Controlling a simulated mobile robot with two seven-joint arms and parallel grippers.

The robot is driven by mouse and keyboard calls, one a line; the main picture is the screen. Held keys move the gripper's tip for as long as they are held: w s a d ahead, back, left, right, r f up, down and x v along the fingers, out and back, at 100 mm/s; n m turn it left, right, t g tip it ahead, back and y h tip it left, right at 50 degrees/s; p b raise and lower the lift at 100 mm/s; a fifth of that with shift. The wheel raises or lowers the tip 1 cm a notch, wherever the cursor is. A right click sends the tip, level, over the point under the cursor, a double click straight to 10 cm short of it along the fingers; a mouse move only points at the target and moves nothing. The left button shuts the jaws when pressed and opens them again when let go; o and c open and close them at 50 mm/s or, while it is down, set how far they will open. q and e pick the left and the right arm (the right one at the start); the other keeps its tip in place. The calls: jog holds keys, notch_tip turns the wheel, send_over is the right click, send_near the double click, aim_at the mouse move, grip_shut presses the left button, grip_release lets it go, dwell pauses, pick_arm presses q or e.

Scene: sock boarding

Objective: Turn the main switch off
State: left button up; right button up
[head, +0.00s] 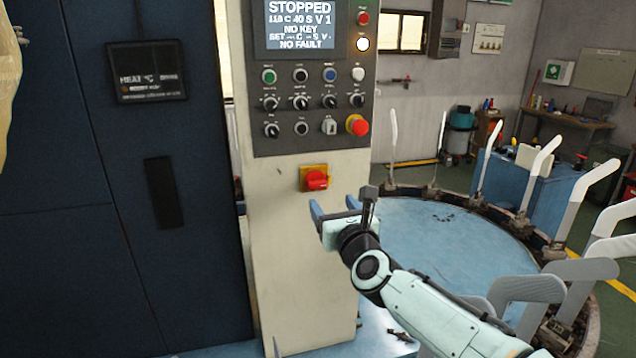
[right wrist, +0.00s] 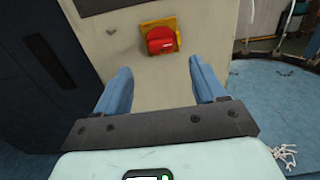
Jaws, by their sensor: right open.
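The main switch (head: 316,180) is a red rotary knob on a yellow plate, on the cream front of the control cabinet below the button panel. It also shows in the right wrist view (right wrist: 161,39), beyond the fingertips and near the top middle. My right gripper (head: 332,207) is just below and to the right of the switch in the head view. Its two blue fingers (right wrist: 160,78) are spread apart with nothing between them, and they appear apart from the knob. My left gripper is not in view.
The control panel (head: 310,100) above has a display reading STOPPED, several knobs and a red emergency button (head: 357,125). A dark blue cabinet (head: 90,230) stands at left. A round blue table (head: 430,235) ringed with upright sock boards is at right.

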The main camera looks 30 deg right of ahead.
aim_at(319, 184)
jog(key=p+x, duration=0.2)
jog(key=x, duration=0.2)
jog(key=p+x, duration=0.2)
jog(key=x, duration=0.3)
jog(key=shift+r+p, duration=0.2)
jog(key=shift+p, duration=0.15)
jog(key=shift+w+d+f, duration=0.1)
jog(key=shift+w+f, duration=0.1)
jog(key=shift+w, duration=0.25)
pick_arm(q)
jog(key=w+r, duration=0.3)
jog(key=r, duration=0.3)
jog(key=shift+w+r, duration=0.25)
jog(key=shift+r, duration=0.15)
pick_arm(e)
jog(key=shift+s, duration=0.1)
jog(key=c, duration=1.1)
